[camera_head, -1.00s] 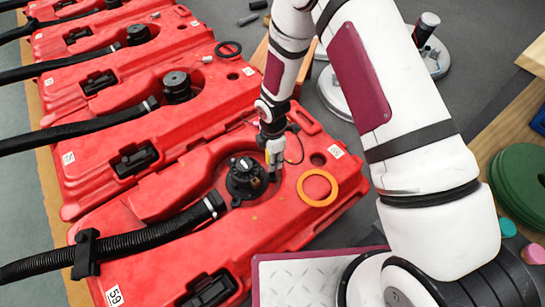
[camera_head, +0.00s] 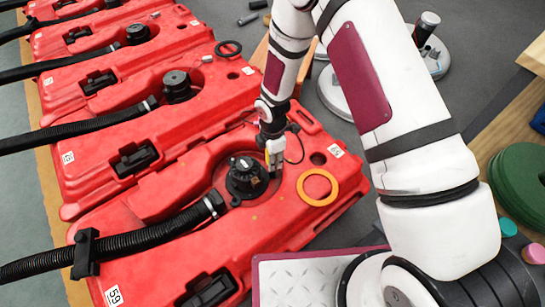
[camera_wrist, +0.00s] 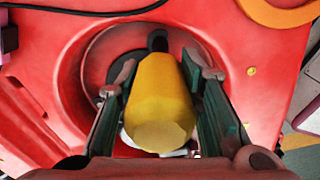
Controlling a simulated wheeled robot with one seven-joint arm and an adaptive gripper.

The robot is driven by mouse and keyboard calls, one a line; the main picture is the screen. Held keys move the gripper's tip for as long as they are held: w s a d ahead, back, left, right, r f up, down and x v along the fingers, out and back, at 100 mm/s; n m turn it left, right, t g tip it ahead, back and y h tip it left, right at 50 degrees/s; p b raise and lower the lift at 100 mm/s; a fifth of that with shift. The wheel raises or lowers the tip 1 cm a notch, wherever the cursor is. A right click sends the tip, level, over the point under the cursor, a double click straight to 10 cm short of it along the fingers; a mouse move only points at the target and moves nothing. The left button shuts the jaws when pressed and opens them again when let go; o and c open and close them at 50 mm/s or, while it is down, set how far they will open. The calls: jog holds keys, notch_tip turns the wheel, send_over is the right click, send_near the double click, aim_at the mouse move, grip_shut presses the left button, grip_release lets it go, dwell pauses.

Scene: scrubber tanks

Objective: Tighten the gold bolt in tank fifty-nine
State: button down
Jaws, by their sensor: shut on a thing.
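Tank fifty-nine (camera_head: 150,275) is the nearest red tank, with a "59" label at its lower left. Its black round cap (camera_head: 246,178) stands in a recess, with the orange ring (camera_head: 317,187) lying to the right. My gripper (camera_head: 273,170) points down at the cap's right side. In the wrist view my gripper (camera_wrist: 160,85) is shut on a yellow faceted cylinder (camera_wrist: 160,105), which looks like a tool handle. A dark piece shows beyond its far end; what its tip touches is hidden. A small gold bolt (camera_wrist: 251,71) sits in the red surface right of the recess.
A thick black hose (camera_head: 150,240) runs to tank fifty-nine's cap from the lower left. More red tanks (camera_head: 120,125) line up behind. A metal-plated step (camera_head: 300,280) is at the bottom. Green discs (camera_head: 520,195) lie at the right.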

dwell(0.3)
jog(key=shift+r+p, duration=1.75)
jog(key=shift+r, duration=0.75)
